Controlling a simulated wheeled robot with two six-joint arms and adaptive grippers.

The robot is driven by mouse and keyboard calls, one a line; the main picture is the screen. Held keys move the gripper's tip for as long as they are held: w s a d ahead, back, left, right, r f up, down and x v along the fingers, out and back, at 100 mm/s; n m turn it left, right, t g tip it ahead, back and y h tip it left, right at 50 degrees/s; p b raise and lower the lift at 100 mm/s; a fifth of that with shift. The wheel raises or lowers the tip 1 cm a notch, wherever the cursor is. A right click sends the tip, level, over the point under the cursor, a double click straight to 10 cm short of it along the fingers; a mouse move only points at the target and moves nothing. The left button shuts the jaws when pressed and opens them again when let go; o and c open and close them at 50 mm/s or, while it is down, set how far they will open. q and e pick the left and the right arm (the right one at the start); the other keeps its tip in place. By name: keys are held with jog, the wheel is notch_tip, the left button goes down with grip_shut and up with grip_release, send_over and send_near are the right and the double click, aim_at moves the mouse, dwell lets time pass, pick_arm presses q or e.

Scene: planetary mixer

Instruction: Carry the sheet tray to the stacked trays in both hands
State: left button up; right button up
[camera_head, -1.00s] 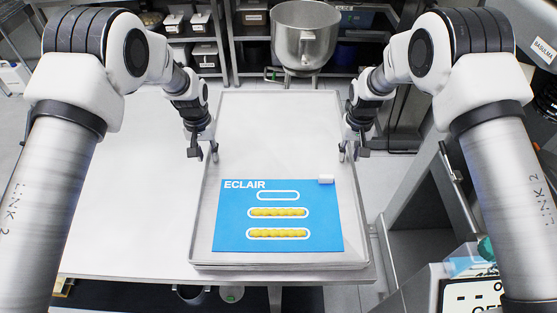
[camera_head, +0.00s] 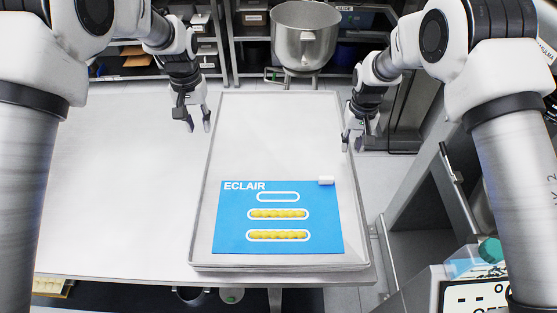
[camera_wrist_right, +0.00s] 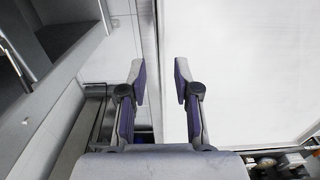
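The sheet tray (camera_head: 278,135) is a wide, shallow metal tray lying flat on the table. Its front edge shows doubled lines, and I cannot tell whether another tray lies under it. A blue ECLAIR mat (camera_head: 230,215) with two rows of yellow pieces lies in its front half. My left gripper (camera_head: 192,117) is open and empty, just left of the tray's left rim. My right gripper (camera_head: 353,141) is open at the right rim. In the right wrist view, the rim runs between the spread fingers (camera_wrist_right: 160,85) without them closing on it. No separate tray stack is clearly visible.
The metal table (camera_head: 120,190) is bare left of the tray. A steel mixing bowl (camera_head: 305,35) stands behind the table, with shelves around it. Grey equipment (camera_head: 425,215) stands at the right, past a narrow floor gap.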

notch_tip(320, 180, up, 8)
jog(key=shift+s, duration=0.1)
dwell(0.4)
